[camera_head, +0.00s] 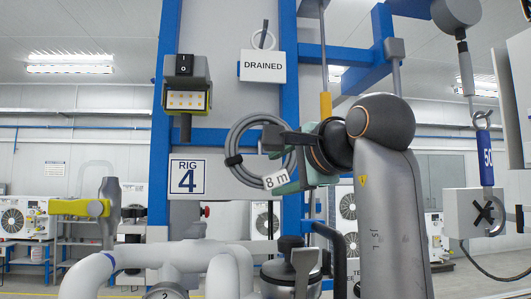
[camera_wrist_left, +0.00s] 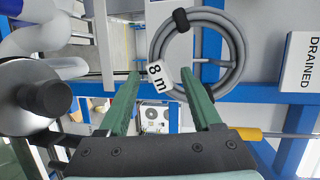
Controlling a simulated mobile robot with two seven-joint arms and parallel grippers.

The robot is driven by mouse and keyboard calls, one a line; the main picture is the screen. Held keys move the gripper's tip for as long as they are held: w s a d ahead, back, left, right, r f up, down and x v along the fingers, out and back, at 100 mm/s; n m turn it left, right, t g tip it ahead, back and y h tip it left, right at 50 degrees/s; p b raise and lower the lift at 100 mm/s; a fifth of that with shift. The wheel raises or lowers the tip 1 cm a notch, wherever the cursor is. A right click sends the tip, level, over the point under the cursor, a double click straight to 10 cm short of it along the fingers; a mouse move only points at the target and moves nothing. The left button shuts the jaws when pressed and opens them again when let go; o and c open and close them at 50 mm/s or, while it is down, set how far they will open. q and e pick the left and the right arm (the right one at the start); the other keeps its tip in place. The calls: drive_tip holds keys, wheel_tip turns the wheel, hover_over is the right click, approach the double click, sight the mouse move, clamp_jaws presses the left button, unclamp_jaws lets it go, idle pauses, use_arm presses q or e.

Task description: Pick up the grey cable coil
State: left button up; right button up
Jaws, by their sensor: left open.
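The grey cable coil (camera_head: 233,143) hangs in front of the blue frame, with a black tie on its left side and a white "8 m" tag (camera_head: 276,180) low on it. In the left wrist view the coil (camera_wrist_left: 237,50) lies beyond the fingertips, upper right of centre. Its tag (camera_wrist_left: 157,78) shows between the tips. My left gripper (camera_head: 275,160) is open, with its green fingers at the coil's right side in the head view. The open fingers also show in the left wrist view (camera_wrist_left: 161,75). My gripper and wrist hide the coil's right part. My right gripper is not in view.
A "DRAINED" sign (camera_head: 263,66) hangs above the coil. A lamp and switch box (camera_head: 186,85) and a "RIG 4" sign (camera_head: 188,177) are to the left. Pale pipes (camera_head: 220,262) and a yellow-handled valve (camera_head: 80,208) stand below. A grey box (camera_head: 475,215) hangs at right.

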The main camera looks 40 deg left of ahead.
sight(263, 176)
use_arm(q)
drive_tip(key=p+x, duration=0.1)
drive_tip(key=x, duration=0.4)
drive_tip(key=shift+a+f, duration=0.1)
drive_tip(key=shift+a, duration=0.25)
drive_tip(key=shift+s, duration=0.1)
clamp_jaws()
drive_tip(key=shift+r, duration=0.2)
idle(0.9)
